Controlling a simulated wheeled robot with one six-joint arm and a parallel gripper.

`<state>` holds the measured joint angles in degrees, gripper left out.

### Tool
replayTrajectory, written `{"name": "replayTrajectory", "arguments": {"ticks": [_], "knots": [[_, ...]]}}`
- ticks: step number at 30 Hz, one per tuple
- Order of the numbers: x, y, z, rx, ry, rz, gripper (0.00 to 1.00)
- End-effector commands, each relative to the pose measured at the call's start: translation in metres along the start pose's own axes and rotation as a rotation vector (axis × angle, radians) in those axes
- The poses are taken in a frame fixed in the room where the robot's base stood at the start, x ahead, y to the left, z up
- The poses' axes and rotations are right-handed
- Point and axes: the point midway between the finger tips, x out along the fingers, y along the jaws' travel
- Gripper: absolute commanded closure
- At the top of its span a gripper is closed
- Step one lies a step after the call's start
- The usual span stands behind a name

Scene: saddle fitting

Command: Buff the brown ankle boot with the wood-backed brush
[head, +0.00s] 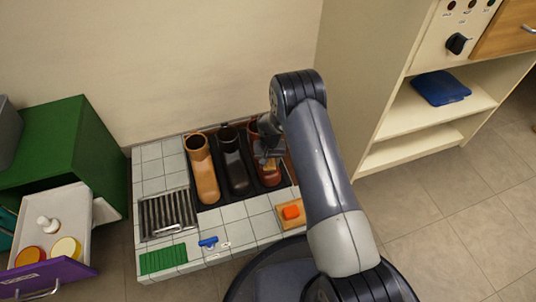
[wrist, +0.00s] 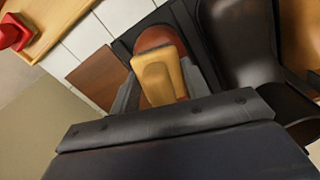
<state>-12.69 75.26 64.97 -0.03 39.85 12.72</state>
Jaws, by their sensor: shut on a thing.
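The brown ankle boot (head: 271,180) stands at the right of a row of boots on the dark mat, partly hidden by my arm. Its reddish-brown toe (wrist: 160,39) shows in the wrist view. My gripper (head: 268,160) is over this boot, shut on the wood-backed brush (wrist: 158,80). The brush's light wooden back also shows in the head view (head: 271,165). The brush lies over the boot's upper front; whether its bristles touch the leather is hidden.
A tan boot (head: 204,174) and a black boot (head: 234,165) stand to the left. A metal grate (head: 167,214), a green mat (head: 163,259), a blue item (head: 208,242) and a wooden tray with a red-orange block (head: 291,212) lie on the tiled top. An open drawer (head: 86,215) is at left.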

Motion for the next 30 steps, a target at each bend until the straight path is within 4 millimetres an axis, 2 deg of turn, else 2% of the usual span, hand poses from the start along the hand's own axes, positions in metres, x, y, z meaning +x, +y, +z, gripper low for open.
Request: {"name": "replayTrajectory", "arguments": {"ticks": [1, 9, 23, 26, 29, 30], "knots": [[-0.008, 0.001, 0.000, 0.000, 0.001, 0.000, 0.74], [-0.030, 0.005, 0.001, 0.000, 0.000, 0.000, 0.74], [-0.036, 0.006, 0.001, 0.001, 0.002, 0.000, 0.74], [-0.051, 0.012, 0.000, 0.002, 0.004, -0.001, 0.74], [-0.081, 0.024, 0.000, 0.004, 0.006, -0.001, 0.74], [-0.096, 0.029, 0.001, 0.004, 0.008, -0.001, 0.74]]}}
